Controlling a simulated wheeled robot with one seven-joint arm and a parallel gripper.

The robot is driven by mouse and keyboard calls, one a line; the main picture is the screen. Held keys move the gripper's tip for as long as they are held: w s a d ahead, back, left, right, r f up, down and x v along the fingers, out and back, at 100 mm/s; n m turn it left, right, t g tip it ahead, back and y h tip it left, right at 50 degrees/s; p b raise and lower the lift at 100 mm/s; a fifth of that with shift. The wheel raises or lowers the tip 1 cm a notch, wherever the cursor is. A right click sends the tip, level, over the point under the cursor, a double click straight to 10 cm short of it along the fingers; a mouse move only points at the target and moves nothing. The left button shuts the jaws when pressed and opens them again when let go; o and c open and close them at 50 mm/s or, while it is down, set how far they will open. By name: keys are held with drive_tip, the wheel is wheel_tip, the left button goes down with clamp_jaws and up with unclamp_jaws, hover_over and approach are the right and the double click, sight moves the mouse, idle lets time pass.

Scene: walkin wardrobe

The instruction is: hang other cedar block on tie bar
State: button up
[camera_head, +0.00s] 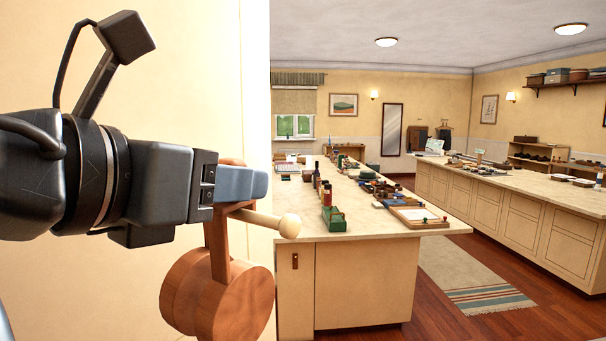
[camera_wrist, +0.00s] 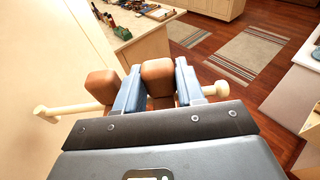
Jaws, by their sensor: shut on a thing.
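My gripper (camera_head: 246,186) is shut on the brown wooden top of a cedar block (camera_head: 250,302), whose arm reaches down to a thick round disc below my fingers. In the wrist view my fingers (camera_wrist: 158,72) stand on both sides of this wooden top. A pale tie bar (camera_head: 287,226) with a round knob at its end passes just under my fingers, at the block's top. I cannot tell whether the block's weight rests on it. Another brown wooden top (camera_wrist: 101,87), of the other cedar block, is on the tie bar, left of my fingers in the wrist view; its lower part is hidden there.
A cream wall (camera_head: 130,290) lies close behind the bar. An island counter (camera_head: 345,232) stands beyond with bottles, a green box and trays on top. A long counter (camera_head: 535,190) runs along the right. The wooden floor with a striped rug (camera_head: 465,275) between them is clear.

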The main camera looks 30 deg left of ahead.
drive_tip(key=o, duration=1.2)
drive_tip(key=shift+o, duration=0.2)
drive_tip(key=shift+s, duration=0.1)
